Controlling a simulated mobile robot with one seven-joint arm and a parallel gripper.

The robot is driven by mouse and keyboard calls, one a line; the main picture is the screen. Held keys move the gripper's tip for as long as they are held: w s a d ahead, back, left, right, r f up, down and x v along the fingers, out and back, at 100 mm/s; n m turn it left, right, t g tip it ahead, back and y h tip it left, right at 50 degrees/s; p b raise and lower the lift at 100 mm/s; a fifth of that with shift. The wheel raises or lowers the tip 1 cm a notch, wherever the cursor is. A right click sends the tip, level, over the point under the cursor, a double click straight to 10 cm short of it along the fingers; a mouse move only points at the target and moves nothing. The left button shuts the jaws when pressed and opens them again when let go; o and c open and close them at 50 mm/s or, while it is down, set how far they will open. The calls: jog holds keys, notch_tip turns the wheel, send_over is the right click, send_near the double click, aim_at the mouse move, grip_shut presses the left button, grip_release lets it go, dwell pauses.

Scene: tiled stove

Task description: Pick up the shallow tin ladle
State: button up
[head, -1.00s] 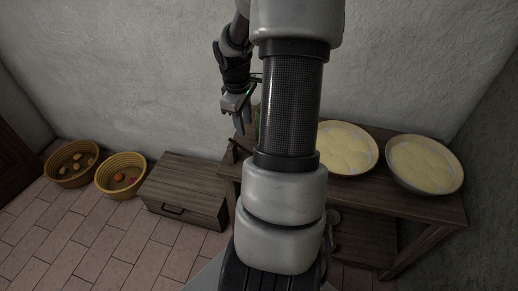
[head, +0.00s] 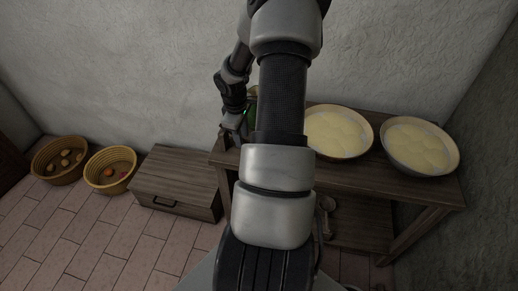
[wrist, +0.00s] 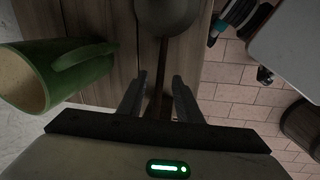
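A dark, rounded ladle bowl (wrist: 168,14) shows at the top edge of the wrist view, partly cut off. Its thin handle (wrist: 162,75) runs down from it over the wooden tabletop, between my fingertips. My gripper (wrist: 159,90) is open, with a finger on each side of the handle and a gap to both. I cannot tell how far above the handle the fingers are. In the head view my gripper (head: 233,128) is low at the table's left end, and my arm hides the ladle there.
A green mug (wrist: 80,75) stands close left of my fingers in the wrist view. Two wide bowls of yellowish contents (head: 338,132) (head: 421,147) stand on the table (head: 400,188). A spoon-like utensil (head: 327,204) hangs below. A wooden chest (head: 178,178) and two baskets (head: 60,160) (head: 110,170) stand left.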

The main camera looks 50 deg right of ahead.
jog(key=f, duration=0.2)
jog(key=shift+w+d+f, duration=0.1)
jog(key=shift+d+f, duration=0.15)
jog(key=shift+f, duration=0.1)
grip_shut()
